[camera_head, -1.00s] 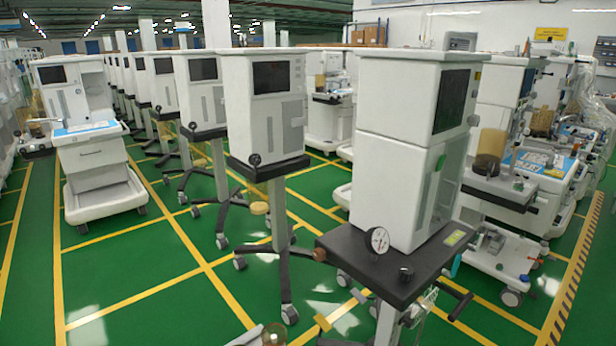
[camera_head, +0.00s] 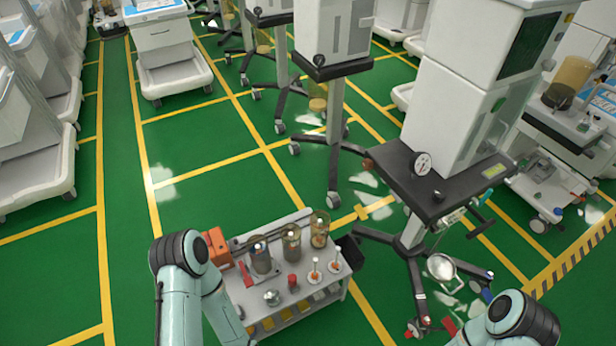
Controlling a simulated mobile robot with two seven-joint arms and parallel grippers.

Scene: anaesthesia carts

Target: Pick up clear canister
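Clear, cylindrical canisters stand in a row at the back of a small grey trolley in the lower middle. The right one (camera_head: 319,230) has an amber tint and looks emptier. The middle one (camera_head: 291,243) and the left one (camera_head: 262,259) look darker inside. I cannot tell which of them the task means. My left arm shows left of the trolley and my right arm at the lower right. Both grippers are outside the picture, so their fingers are hidden.
A tall anaesthesia cart (camera_head: 438,190) with splayed legs stands close on the right. Green floor is clear at left.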

